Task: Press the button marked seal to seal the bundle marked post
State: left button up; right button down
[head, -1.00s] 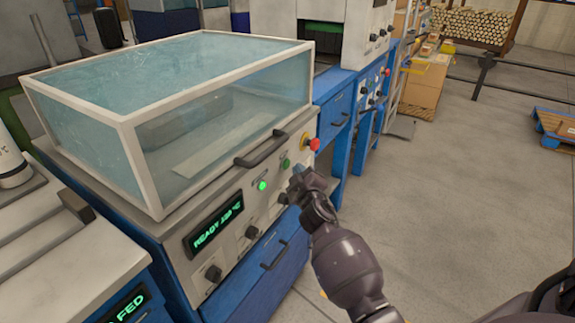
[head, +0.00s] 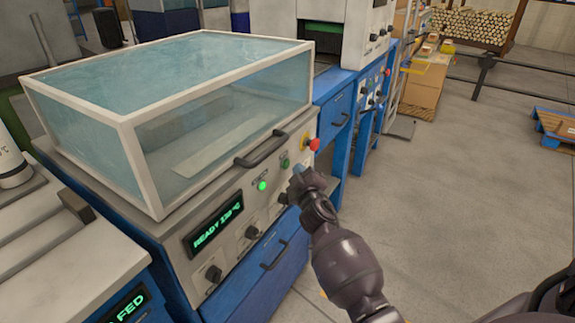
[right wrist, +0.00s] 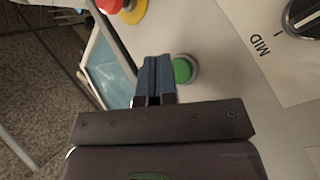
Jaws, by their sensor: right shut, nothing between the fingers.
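The machine (head: 172,262) has a clear hood (head: 90,150) with a pale rim. A pale flat strip (head: 200,140) shows inside it; I cannot make out a bundle or its mark. A green button (head: 285,163) sits on the front panel and also shows in the right wrist view (right wrist: 183,69); its label is too small to read. My right gripper (head: 298,171) is shut and empty in front of the panel. In the right wrist view its blue fingertips (right wrist: 155,62) are just left of the green button; I cannot tell whether they touch it. My left gripper is out of view.
A red knob on a yellow base (head: 314,144) is close by the fingers. A lit green lamp (head: 262,186), black dials (head: 252,232), a display reading READY (head: 215,227) and a hood handle (head: 262,149) share the front.

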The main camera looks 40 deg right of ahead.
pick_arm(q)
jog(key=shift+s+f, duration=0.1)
pick_arm(e)
jog(key=shift+w, duration=0.1)
dwell(0.3)
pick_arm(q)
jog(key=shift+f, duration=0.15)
pick_arm(e)
jog(key=shift+w+a, duration=0.2)
jog(key=shift+w, duration=0.1)
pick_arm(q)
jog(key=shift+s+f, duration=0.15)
pick_arm(e)
jog(key=shift+w+a, duration=0.15)
jog(key=shift+w, duration=0.2)
dwell(0.5)
jog(key=shift+s, duration=0.15)
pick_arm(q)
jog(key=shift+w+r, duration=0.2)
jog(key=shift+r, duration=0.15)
pick_arm(e)
jog(key=shift+s+d, duration=0.3)
jog(key=shift+s, duration=0.3)
